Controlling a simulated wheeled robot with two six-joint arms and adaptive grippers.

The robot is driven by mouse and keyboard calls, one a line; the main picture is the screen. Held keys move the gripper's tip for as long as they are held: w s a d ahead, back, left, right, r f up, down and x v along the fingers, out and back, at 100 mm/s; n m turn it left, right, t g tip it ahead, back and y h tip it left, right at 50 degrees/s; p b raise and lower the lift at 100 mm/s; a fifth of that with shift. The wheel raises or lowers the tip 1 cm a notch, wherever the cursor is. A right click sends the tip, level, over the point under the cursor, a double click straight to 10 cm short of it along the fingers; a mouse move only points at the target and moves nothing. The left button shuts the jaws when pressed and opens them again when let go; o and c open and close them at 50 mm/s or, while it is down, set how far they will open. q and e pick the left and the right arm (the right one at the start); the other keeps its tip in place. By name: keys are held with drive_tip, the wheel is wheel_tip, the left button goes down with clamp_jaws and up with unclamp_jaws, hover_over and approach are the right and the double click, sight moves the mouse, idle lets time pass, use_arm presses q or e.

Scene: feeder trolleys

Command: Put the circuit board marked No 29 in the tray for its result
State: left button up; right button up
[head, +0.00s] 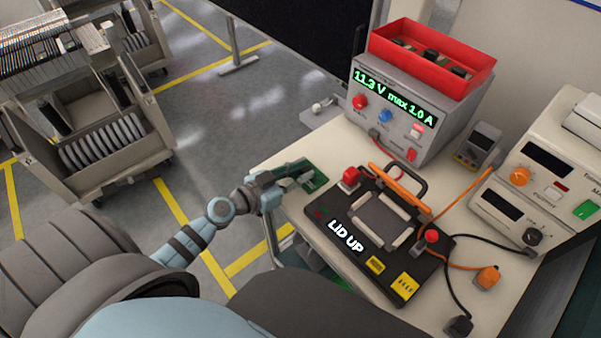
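A green circuit board (317,182) is at the left edge of the bench, left of the test fixture; no number is readable on it. My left gripper (296,180) reaches in over the bench edge and appears shut on this board, its fingers overlapping the board's near side. The black test fixture (327,211) reads LID UP, and its framed nest (380,220) looks empty. A red tray (433,61) with several dark parts sits on the power supply. My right gripper is not in view.
The power supply (378,126) reads 11.3 V, max 1.0 A. A meter (478,145) and beige instruments (545,185) stand to the right, with orange and black cables across the bench. Feeder trolleys (90,125) stand at the left on open floor.

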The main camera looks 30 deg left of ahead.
use_arm(q)
drive_tip(key=o, duration=0.3)
drive_tip(key=shift+r, duration=0.15)
drive_tip(key=shift+s+r, duration=0.1)
drive_tip(key=shift+s, duration=0.15)
drive_tip(key=v, duration=0.3)
drive_tip(key=b+v, duration=0.1)
drive_tip(key=v, duration=0.1)
drive_tip(key=shift+s+a+f, duration=0.2)
drive_tip(key=shift+s+f, duration=0.1)
drive_tip(key=shift+s, duration=0.1)
drive_tip(key=shift+r+b+v, duration=0.2)
drive_tip(key=shift+b+v, duration=0.9)
drive_tip(key=shift+v, duration=0.35)
drive_tip(key=shift+r+b+v, duration=0.15)
drive_tip(key=shift+b+v, duration=0.9)
drive_tip(key=shift+v, duration=0.4)
